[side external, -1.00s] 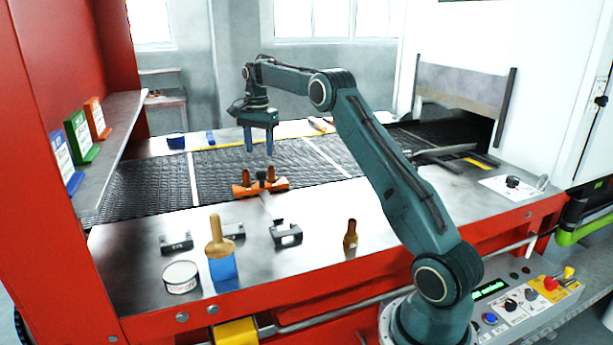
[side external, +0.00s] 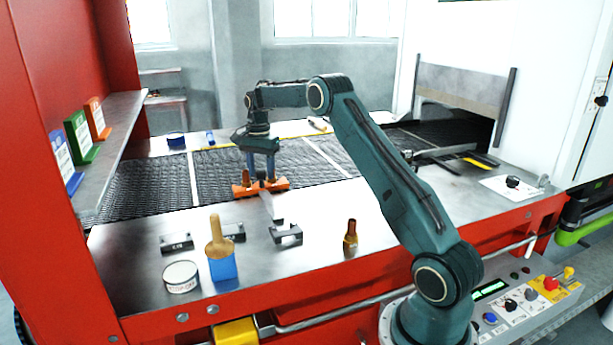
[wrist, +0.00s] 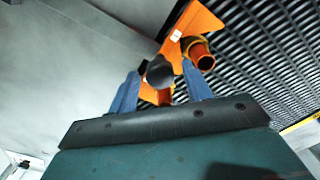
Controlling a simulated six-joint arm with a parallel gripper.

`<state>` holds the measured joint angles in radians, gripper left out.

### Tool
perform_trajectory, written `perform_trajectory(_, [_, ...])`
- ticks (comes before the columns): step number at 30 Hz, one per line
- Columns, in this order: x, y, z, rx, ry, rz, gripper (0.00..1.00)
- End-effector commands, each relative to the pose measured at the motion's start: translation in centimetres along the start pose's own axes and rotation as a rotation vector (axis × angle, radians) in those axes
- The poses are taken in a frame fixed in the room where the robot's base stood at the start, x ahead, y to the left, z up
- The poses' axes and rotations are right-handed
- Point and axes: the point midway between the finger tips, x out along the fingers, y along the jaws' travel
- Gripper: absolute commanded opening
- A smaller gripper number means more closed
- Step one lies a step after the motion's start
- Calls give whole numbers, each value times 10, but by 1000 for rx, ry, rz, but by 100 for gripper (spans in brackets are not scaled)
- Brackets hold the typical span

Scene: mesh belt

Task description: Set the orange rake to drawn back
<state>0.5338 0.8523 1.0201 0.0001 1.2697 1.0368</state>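The orange rake (side external: 279,183) lies across the near edge of the dark mesh belt (side external: 225,170), with a pale bar running from it over the metal ledge. In the wrist view the rake's orange plate (wrist: 198,20) and its round black knob (wrist: 159,72) show, with orange-brown posts beside the knob. My gripper (side external: 260,170) is down at the rake, fingers pointing downward. In the wrist view its two blue fingers stand apart on either side of the knob, with what looks like some room between. Whether either finger touches the knob is unclear.
On the near ledge stand dark clamp blocks (side external: 286,234), a blue pot with a brush (side external: 221,265), a round tin (side external: 181,276) and a small brown bottle (side external: 351,238). A red frame and shelf (side external: 118,140) stand at left.

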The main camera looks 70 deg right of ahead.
Motion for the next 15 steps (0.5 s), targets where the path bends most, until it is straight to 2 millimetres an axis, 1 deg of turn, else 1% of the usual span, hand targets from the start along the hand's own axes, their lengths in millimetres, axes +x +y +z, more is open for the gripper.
perform_trajectory(1, [0,0,0,0,0,0,38])
perform_trajectory(3, [0,0,0,0,0,0,25])
perform_trajectory(5, [0,0,0,0,0,0,13])
perform_trajectory(6, [0,0,0,0,0,0,5])
perform_trajectory(7, [0,0,0,0,0,0,0])
perform_trajectory(15, [0,1,1,0,0,0,0])
